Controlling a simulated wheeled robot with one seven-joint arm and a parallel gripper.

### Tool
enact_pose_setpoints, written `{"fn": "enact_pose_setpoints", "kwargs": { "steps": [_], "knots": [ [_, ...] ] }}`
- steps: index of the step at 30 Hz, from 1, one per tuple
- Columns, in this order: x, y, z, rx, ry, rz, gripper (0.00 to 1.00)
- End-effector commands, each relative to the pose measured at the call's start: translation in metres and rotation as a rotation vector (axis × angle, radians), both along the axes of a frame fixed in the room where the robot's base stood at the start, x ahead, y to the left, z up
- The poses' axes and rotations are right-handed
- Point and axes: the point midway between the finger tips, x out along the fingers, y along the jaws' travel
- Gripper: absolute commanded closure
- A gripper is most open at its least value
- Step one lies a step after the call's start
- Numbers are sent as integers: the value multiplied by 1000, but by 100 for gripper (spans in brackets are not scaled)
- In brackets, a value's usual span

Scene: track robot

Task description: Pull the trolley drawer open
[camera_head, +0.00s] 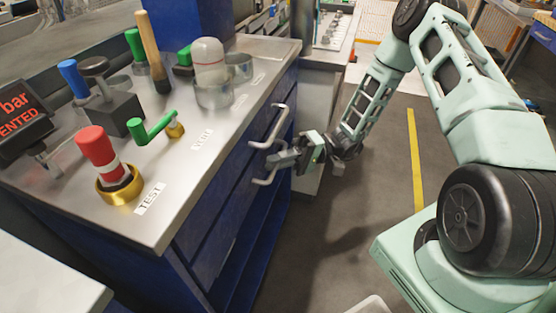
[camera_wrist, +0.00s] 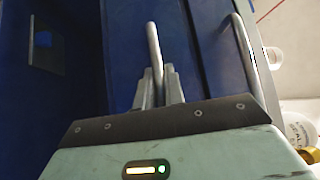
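The trolley (camera_head: 200,232) is blue with a grey metal top and stands on the left in the head view. Its front has an upper bar handle (camera_head: 272,125) and a lower bar handle (camera_head: 268,181). The drawer fronts look flush with the body. My gripper (camera_head: 276,160) is at the lower handle. In the wrist view, one handle (camera_wrist: 153,45) runs between my two fingers (camera_wrist: 159,85), which are close together and appear shut on it. The other handle (camera_wrist: 242,50) shows to the right, apart from the fingers. The finger contact is small in the head view.
The trolley top carries a red-knobbed fitting (camera_head: 100,150), a green lever (camera_head: 152,130), a clear-domed cup (camera_head: 210,70) and several tools. A grey-topped unit (camera_head: 330,30) stands behind. The floor (camera_head: 335,225) right of the trolley is clear, with a yellow line (camera_head: 415,160).

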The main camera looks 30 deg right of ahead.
Motion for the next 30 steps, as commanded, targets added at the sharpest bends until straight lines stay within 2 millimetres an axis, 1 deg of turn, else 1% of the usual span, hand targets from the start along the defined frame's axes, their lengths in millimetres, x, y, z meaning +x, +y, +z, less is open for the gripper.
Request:
{"fn": "enact_pose_setpoints", "kwargs": {
  "steps": [8,11,14,20,30],
  "knots": [
    [-2,-2,0,0,0,-1,100],
    [-7,-8,1,0,0,-1,100],
    [-16,-17,1,0,1,-3,100],
    [-46,-48,2,0,3,-6,100],
    [-106,-107,1,0,2,-6,100]
  ]
}}
